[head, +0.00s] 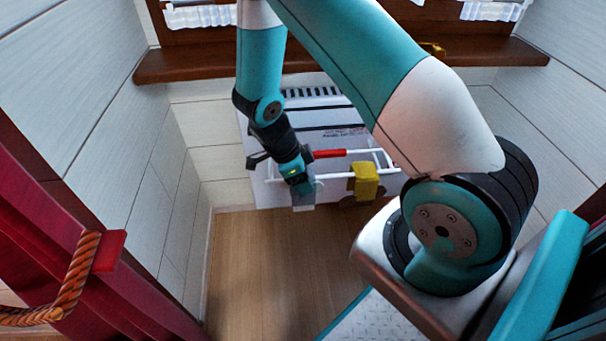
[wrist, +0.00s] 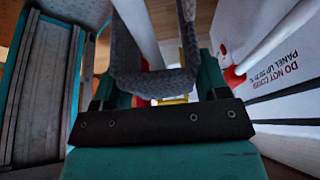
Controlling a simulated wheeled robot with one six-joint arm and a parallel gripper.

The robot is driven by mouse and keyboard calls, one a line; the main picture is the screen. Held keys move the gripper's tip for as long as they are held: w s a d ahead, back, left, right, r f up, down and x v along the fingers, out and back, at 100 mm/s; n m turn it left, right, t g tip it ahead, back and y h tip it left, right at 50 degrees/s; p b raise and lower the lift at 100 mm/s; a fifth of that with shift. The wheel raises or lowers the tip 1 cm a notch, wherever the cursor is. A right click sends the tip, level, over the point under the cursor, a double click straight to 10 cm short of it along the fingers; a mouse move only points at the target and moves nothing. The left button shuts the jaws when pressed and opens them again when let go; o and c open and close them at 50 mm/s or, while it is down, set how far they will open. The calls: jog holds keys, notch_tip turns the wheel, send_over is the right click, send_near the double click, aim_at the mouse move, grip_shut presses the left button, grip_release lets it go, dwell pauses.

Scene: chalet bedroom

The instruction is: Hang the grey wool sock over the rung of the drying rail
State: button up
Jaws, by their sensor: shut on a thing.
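My gripper (head: 302,187) is shut on the grey wool sock (wrist: 152,82), at the left end of the drying rail. In the wrist view the knitted sock spans between the fingers, with parts running up at both sides. In the head view a small grey part of the sock (head: 303,206) shows just below the gripper. The white drying rail (head: 384,160) has a red section (head: 329,154) just right of the gripper. In the wrist view a white bar (wrist: 141,35) passes close behind the sock; I cannot tell whether they touch.
A yellow cloth (head: 366,181) hangs on the rail to the right. A white radiator (head: 262,192) with printed warning text (wrist: 285,67) stands behind the rail. A wooden sill (head: 190,61) runs above. Wooden floor (head: 255,265) is clear below the gripper.

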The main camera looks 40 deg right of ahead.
dwell(0.4)
jog(key=o, duration=1)
jog(key=p+v, duration=0.4)
jog(key=v, duration=1.3)
jog(key=shift+w+a+r, duration=0.1)
jog(key=shift+a+r, duration=0.05)
jog(key=s+a+r+n+t+y, duration=0.1)
jog(key=s+a+r+n+y, duration=0.2)
jog(key=s+a+r+n, duration=0.55)
jog(key=s+a+r+n+t+y, duration=0.15)
jog(key=s+r+n, duration=0.3)
jog(key=n, duration=0.85)
jog(key=s+a+r+n+y, duration=0.3)
jog(key=s+a+r+n, duration=0.3)
jog(key=n, duration=0.5)
jog(key=shift+m, duration=0.35)
jog(key=r+p, duration=1.4)
jog(key=s+d+r+p, duration=0.1)
jog(key=r+p, duration=0.6)
jog(key=p, duration=0.1)
